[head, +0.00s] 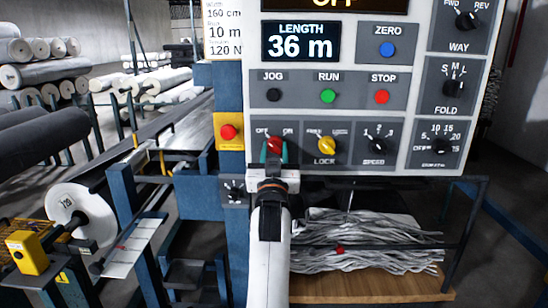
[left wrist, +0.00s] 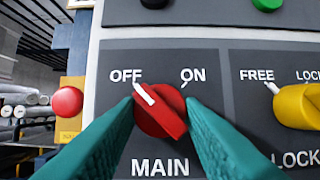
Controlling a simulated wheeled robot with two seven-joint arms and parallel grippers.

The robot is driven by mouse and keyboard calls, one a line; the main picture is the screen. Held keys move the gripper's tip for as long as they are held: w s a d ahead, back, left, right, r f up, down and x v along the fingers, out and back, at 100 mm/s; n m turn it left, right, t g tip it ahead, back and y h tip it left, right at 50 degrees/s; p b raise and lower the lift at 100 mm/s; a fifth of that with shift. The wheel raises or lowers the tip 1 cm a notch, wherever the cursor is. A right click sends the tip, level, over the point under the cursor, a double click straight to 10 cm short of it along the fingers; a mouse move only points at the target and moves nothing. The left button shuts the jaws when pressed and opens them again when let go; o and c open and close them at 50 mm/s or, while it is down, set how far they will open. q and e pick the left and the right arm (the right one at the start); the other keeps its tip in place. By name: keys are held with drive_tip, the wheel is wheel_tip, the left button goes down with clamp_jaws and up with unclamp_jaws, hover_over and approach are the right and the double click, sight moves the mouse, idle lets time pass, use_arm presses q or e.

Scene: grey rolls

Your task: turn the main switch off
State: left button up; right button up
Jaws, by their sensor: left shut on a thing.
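The red main switch (left wrist: 158,112) sits on a dark grey plate marked OFF, ON and MAIN. Its white pointer line slants up to the left, toward the OFF mark. In the head view the red switch (head: 275,145) is at the lower left of the white control panel. My left gripper (head: 274,154) has its teal fingers on either side of the knob. In the left wrist view the gripper (left wrist: 160,120) is shut on the knob, with both fingertips against its sides. The head view hides the knob's lower part behind the fingers. My right gripper is not in view.
The yellow LOCK knob (head: 326,145) is close on the right, with the SPEED knob (head: 376,145) beyond it. A red button on a yellow box (head: 229,132) is close on the left. JOG, RUN and STOP (head: 382,96) buttons sit above. Grey strips (head: 365,235) lie below.

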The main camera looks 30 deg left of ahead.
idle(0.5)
use_arm(q)
drive_tip(key=o, duration=1)
drive_tip(key=shift+f, duration=0.1)
